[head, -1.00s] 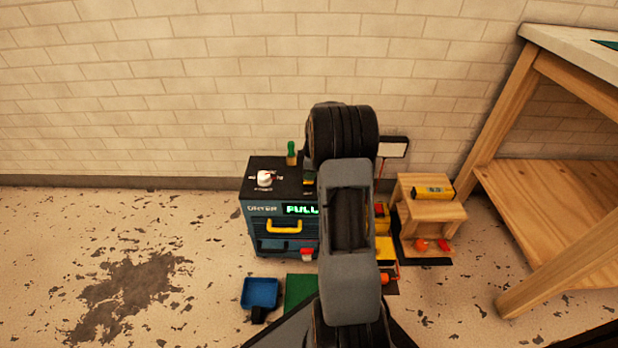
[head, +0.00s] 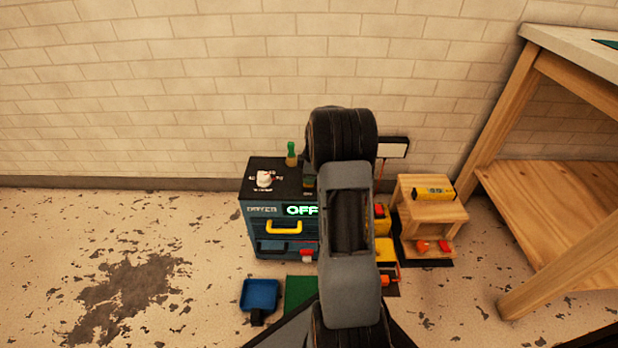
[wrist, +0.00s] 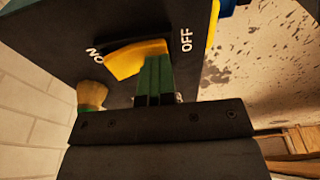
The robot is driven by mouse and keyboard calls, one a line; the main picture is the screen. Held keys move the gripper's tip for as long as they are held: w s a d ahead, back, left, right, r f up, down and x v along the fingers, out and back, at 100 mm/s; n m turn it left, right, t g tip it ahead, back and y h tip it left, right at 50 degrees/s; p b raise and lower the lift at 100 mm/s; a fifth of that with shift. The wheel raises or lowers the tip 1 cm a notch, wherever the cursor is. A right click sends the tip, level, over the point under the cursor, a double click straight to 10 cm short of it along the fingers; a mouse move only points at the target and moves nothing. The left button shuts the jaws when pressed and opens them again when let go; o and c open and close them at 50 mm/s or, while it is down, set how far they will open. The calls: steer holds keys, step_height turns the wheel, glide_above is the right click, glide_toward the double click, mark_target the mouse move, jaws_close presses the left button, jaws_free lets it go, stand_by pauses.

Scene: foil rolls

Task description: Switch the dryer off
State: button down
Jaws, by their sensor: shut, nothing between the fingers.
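The dryer (head: 262,226) is a dark teal box on the floor against the wall, and its lit display (head: 301,210) reads OFF. A white knob (head: 264,179) sits on its black top. In the wrist view, a yellow lever (wrist: 132,60) sits on a dark panel (wrist: 145,25) between printed ON and OFF marks. My gripper (wrist: 155,72), with green fingers, is shut and empty, right at the lever. I cannot tell whether the fingers touch it. In the head view my arm hides the gripper and the dryer's right side.
A blue tray (head: 261,292) and a green mat (head: 300,290) lie before the dryer. A wooden workbench (head: 545,190) fills the right. The floor at left is clear, with a dark stain.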

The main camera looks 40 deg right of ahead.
steer(key=shift+r+p, duration=2.6)
steer(key=shift+r, duration=0.85)
